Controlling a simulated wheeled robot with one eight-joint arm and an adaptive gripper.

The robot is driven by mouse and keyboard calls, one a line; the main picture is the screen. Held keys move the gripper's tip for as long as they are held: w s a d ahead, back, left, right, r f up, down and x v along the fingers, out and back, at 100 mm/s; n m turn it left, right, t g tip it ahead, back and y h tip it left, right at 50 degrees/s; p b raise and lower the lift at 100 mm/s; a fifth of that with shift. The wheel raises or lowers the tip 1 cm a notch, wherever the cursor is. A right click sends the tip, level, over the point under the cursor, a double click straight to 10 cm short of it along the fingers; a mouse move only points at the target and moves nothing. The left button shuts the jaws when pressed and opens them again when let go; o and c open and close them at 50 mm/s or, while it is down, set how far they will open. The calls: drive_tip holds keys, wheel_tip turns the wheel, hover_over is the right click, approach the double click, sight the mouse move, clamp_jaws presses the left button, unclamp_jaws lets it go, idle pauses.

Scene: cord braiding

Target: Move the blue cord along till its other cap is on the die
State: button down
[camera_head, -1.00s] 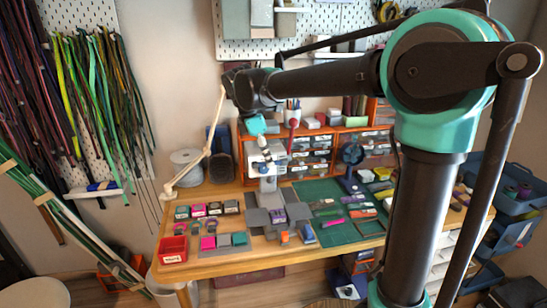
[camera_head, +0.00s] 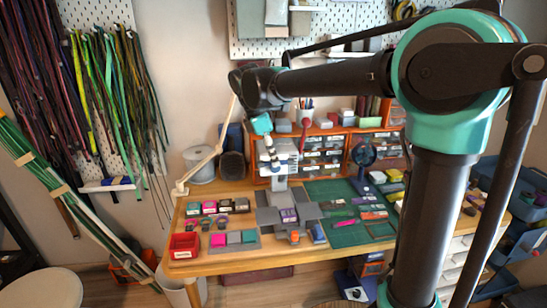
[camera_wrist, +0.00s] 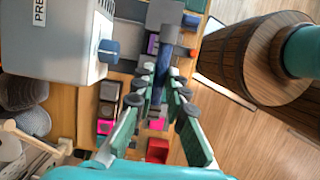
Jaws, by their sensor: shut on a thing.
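In the wrist view my gripper (camera_wrist: 161,78) has its two green-padded fingers closed around the dark blue cord (camera_wrist: 162,64). The cord stands out past the fingertips and ends in a grey cap (camera_wrist: 169,35). In the head view my gripper (camera_head: 268,146) is in front of the white press (camera_head: 284,154), above the bench, with the small blue cord (camera_head: 273,158) at its tips. The grey press also fills the upper left of the wrist view, with a dark blue round part (camera_wrist: 108,51) on its side. I cannot make out the die or the other cap.
The wooden bench (camera_head: 222,264) holds a grey mat (camera_head: 262,216) with a purple piece, a green cutting mat (camera_head: 346,237), a red bin (camera_head: 184,245) and several small blocks. Orange drawers (camera_head: 322,142) stand behind the press. A lamp arm (camera_head: 208,158) is at its left.

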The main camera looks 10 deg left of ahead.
idle(0.4)
drive_tip(key=c, duration=1.5)
unclamp_jaws()
drive_tip(key=shift+o, duration=0.2)
drive_tip(key=v, duration=1.2)
